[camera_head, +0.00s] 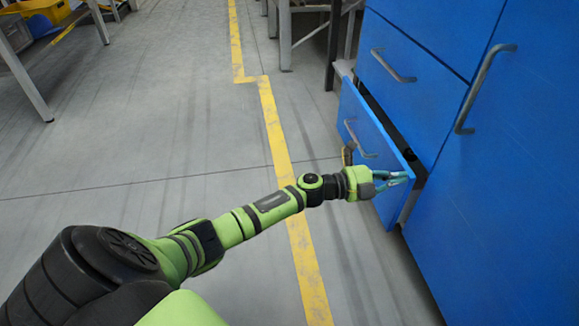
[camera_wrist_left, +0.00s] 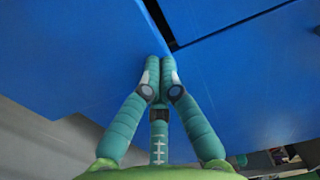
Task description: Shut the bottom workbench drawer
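The bottom workbench drawer (camera_head: 375,135) is blue with a grey bar handle (camera_head: 359,140). It stands partly open in the head view, with a dark gap between its front panel and the cabinet. My left gripper (camera_head: 401,178) is at the right part of the drawer front, away from the handle. In the left wrist view its teal fingertips (camera_wrist_left: 159,62) are together with nothing seen between them, close to or against a blue panel (camera_wrist_left: 85,60). Contact is hard to tell. My right gripper is not in view.
The blue cabinet has a shut drawer (camera_head: 416,55) above and a tall door (camera_head: 510,170) with a long handle (camera_head: 484,88) at right. Grey floor with a yellow line (camera_head: 272,125) is clear at left. Table legs (camera_head: 285,40) stand behind, and a yellow crate (camera_head: 38,8) is far left.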

